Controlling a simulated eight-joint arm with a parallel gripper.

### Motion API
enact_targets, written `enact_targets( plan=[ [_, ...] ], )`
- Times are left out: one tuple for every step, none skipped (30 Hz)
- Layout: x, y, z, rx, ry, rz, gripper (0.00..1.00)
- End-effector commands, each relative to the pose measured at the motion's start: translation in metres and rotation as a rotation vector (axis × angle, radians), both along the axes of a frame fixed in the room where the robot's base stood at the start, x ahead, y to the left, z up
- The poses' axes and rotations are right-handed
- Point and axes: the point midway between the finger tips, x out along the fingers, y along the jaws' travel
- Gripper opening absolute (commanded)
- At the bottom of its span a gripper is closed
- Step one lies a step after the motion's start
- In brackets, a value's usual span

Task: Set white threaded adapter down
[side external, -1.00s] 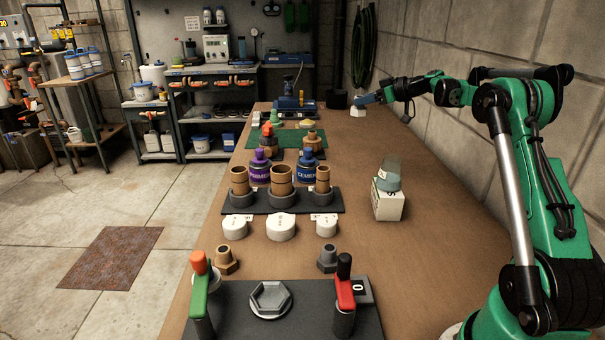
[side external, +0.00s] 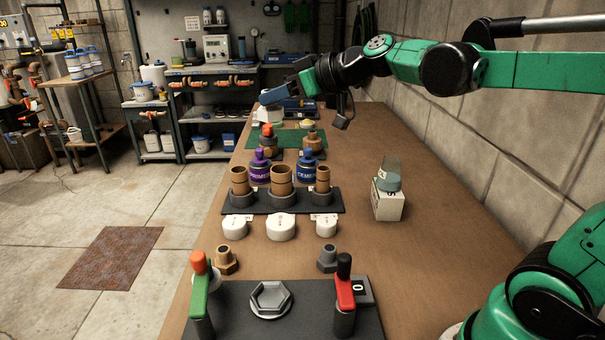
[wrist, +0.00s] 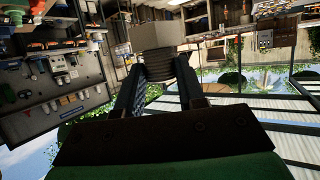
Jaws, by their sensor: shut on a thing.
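The white threaded adapter (wrist: 153,62) is between the two dark fingers of my gripper (wrist: 158,80) in the wrist view. Its wide plain end is at the top and its ribbed threaded part is between the fingers. Whether the adapter touches anything beneath cannot be told from this view.
Under and near the gripper are a green mat (side external: 285,138), a blue device (side external: 300,106) and fittings. Nearer are a purple can (side external: 260,160), a blue can (side external: 307,166), a black rack (side external: 270,205) and white caps (side external: 281,227). The right side of the bench is mostly clear, apart from a boxed jar (side external: 388,205).

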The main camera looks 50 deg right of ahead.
Motion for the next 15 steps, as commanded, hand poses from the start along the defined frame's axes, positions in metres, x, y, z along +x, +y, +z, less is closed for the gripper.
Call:
enact_targets(
  plan=[
    [-0.006, 0.009, -0.001, 0.0, -0.005, 0.008, 0.0],
    [-0.009, 0.013, -0.002, 0.001, -0.007, 0.01, 0.0],
    [-0.012, 0.016, -0.003, 0.003, -0.009, 0.013, 0.0],
    [-0.014, 0.019, -0.004, 0.002, -0.01, 0.014, 0.0],
    [-0.015, 0.02, -0.005, 0.001, -0.011, 0.014, 0.0],
    [-0.017, 0.022, -0.007, 0.0, -0.012, 0.01, 0.0],
    [-0.018, 0.023, -0.01, 0.002, -0.012, 0.004, 0.0],
    [-0.019, 0.023, -0.014, 0.001, -0.013, -0.003, 0.0],
    [-0.021, 0.024, -0.021, 0.001, -0.014, -0.019, 0.0],
    [-0.023, 0.024, -0.027, 0.001, -0.014, -0.036, 0.0],
    [-0.025, 0.024, -0.034, -0.001, -0.015, -0.055, 0.0],
    [-0.028, 0.024, -0.044, -0.002, -0.015, -0.085, 0.0],
    [-0.031, 0.023, -0.052, -0.002, -0.016, -0.109, 0.0],
    [-0.034, 0.023, -0.059, -0.003, -0.016, -0.132, 0.0],
    [-0.037, 0.023, -0.067, -0.003, -0.016, -0.159, 0.0]
  ],
)
